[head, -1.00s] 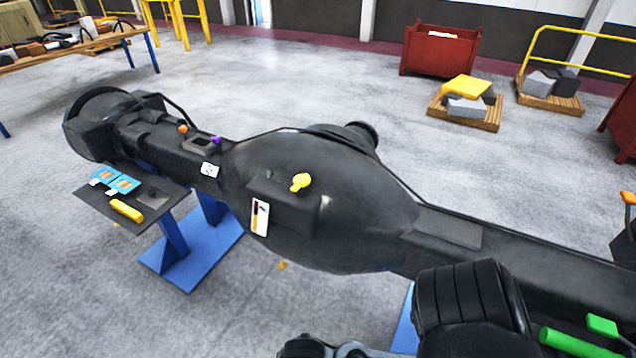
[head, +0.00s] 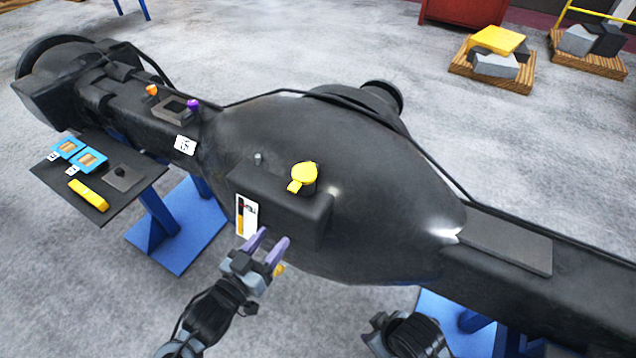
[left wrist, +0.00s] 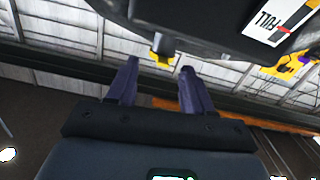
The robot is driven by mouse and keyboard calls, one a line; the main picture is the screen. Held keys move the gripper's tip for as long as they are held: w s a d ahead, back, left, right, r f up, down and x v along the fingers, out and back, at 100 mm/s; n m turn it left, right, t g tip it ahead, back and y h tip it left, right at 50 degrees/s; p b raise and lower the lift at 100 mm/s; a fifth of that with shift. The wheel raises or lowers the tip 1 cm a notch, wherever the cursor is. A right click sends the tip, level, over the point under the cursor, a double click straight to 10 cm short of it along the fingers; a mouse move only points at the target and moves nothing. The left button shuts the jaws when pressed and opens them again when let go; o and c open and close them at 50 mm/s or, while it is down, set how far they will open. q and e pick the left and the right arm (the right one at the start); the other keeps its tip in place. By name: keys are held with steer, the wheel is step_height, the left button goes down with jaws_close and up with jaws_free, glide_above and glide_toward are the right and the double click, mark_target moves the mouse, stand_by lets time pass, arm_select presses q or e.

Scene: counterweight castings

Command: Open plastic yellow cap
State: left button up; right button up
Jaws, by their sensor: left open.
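A yellow plastic cap (head: 304,174) with a side tab sits on the dark box-shaped block (head: 283,205) on the front of the black axle casting (head: 330,150). A small yellow piece (head: 279,269) shows below the block, partly behind my left gripper (head: 265,241). A yellow piece under a dark edge also shows in the left wrist view (left wrist: 162,50), beyond the fingers. My left gripper is open, with nothing between its purple fingers, low in front of the block and below the upper cap. In the left wrist view the open fingers (left wrist: 158,82) point at the casting's underside.
A white label (head: 246,216) is on the block's front. A dark shelf (head: 122,205) at left holds blue-framed pieces and a yellow bar (head: 88,195). An orange knob (head: 152,91) and a purple knob (head: 193,105) stand on the casting. Blue stands (head: 178,230) support it.

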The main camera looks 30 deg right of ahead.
mark_target(291, 190)
arm_select(q)
steer(key=shift+m+h, duration=0.3)
steer(key=shift+m, duration=0.2)
steer(key=w+d+r, duration=0.1)
steer(key=w+d, duration=0.1)
steer(key=d, duration=0.1)
steer(key=w+d+r, duration=0.1)
steer(key=w+d, duration=0.2)
steer(key=w+d+r, duration=0.2)
steer(key=w+d, duration=0.1)
arm_select(e)
steer(key=shift+s+f, duration=0.2)
steer(key=shift+f, duration=0.05)
steer(key=shift+a, duration=0.1)
arm_select(q)
jaws_close()
